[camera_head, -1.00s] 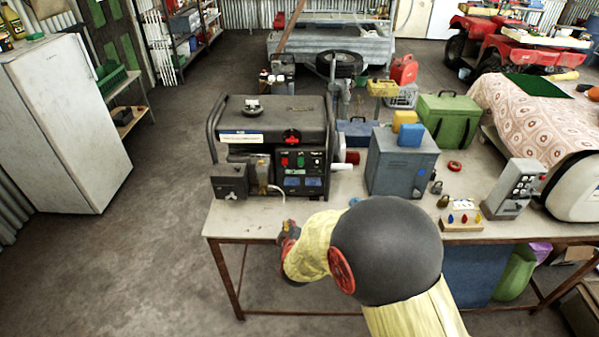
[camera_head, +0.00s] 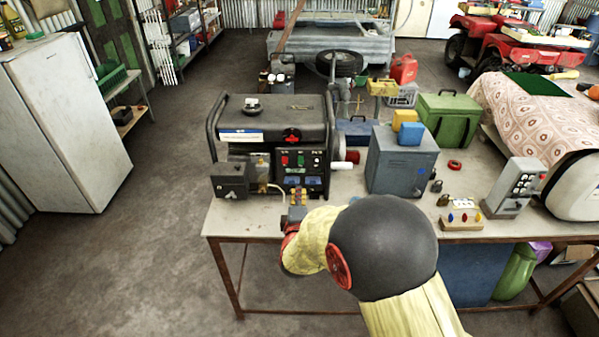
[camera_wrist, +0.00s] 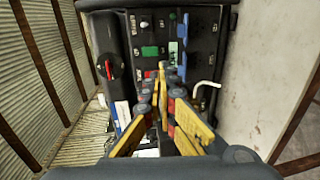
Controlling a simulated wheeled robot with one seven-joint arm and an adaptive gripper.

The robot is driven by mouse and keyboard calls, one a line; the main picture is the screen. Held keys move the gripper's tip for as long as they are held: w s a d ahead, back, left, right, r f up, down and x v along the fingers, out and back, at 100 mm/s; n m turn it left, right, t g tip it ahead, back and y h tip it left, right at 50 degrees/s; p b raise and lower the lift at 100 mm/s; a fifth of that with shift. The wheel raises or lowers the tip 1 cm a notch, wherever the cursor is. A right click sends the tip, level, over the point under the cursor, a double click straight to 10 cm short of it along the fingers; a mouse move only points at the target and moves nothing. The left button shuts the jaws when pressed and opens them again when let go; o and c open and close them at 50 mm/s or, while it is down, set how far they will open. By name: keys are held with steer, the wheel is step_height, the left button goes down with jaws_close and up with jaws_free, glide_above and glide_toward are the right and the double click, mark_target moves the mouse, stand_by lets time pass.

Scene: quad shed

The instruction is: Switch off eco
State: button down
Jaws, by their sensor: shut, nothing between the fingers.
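A black generator (camera_head: 270,118) stands on the left part of the bench. Its front panel (camera_head: 303,160) carries a red switch (camera_head: 284,160), a green switch (camera_head: 300,160) and blue-lidded sockets (camera_head: 314,182). In the wrist view the panel appears turned on its side, with the green switch (camera_wrist: 150,51) and the red switch (camera_wrist: 148,74) beyond the fingers. The labels are too small to tell which switch is eco. My gripper (camera_head: 298,190) is shut and empty, low in front of the panel. Its yellow fingers (camera_wrist: 163,78) hide part of the panel; contact cannot be told.
A red rotary knob (camera_head: 292,136) sits above the panel. A grey box (camera_head: 235,180) and a pale hose stand at the generator's left front. A large grey-blue box (camera_head: 401,165) stands to the right. The bench's front edge (camera_head: 225,236) runs below my gripper.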

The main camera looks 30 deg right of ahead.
steer(key=b, duration=0.3)
glide_toward(299, 171)
steer(key=w+d, duration=0.1)
steer(key=w+d+r, duration=0.1)
steer(key=w, duration=0.1)
steer(key=w+d+r, duration=0.1)
steer(key=shift+w+d+r, duration=0.1)
steer(key=shift+w+r, duration=0.1)
steer(key=shift+r, duration=0.05)
